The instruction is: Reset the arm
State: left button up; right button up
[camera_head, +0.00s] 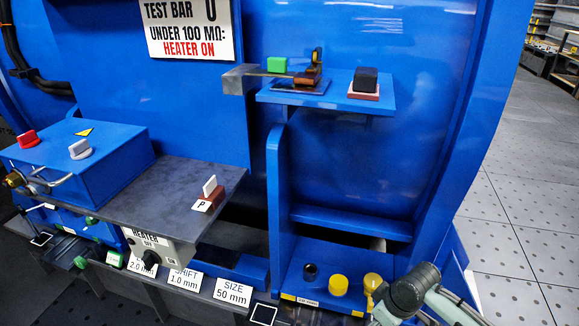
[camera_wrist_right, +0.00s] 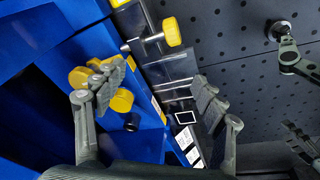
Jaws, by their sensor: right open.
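Several things here could be the arm; I cannot tell which one is meant. In the head view a thin bar (camera_head: 262,74) runs from a grey block (camera_head: 240,79) to a small brown and black stand (camera_head: 312,70) on the blue shelf (camera_head: 330,96). In the wrist view a yellow knob (camera_wrist_right: 172,32) sits on a metal rod (camera_wrist_right: 142,42). My right gripper (camera_wrist_right: 160,92) is open and empty, with its fingers apart over the lower blue tray; one finger partly hides yellow cylinders. My right arm shows at the bottom right in the head view. My left gripper is not recognisable in either view.
Yellow cylinders (camera_head: 338,286) and a black one (camera_head: 310,271) stand in the lower tray. A black block (camera_head: 365,79) is on the shelf's right. A blue box (camera_head: 80,160) with knobs stands left. Grey jointed links (camera_wrist_right: 288,55) edge the wrist view. Floor lies right.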

jog(key=s+d+f+m+h, duration=0.15)
jog(key=s+d, duration=0.25)
jog(key=d, duration=0.5)
jog(key=s+d+f+m+t+h, duration=0.1)
jog(key=s+d+f+h, duration=0.3)
jog(key=d, duration=0.5)
jog(key=s+d+f+m+h, duration=0.1)
jog(key=s+d, duration=0.4)
jog(key=d, duration=0.4)
jog(key=s+a+f+m+y, duration=0.1)
jog(key=a+f+y, duration=0.1)
jog(key=a, duration=0.8)
jog(key=s+a+f+m+y, duration=0.1)
jog(key=a+f, duration=0.3)
jog(key=a, duration=0.6)
jog(key=shift+s+m+y, duration=0.35)
jog(key=shift+m+y, duration=0.2)
jog(key=shift+y, duration=0.1)
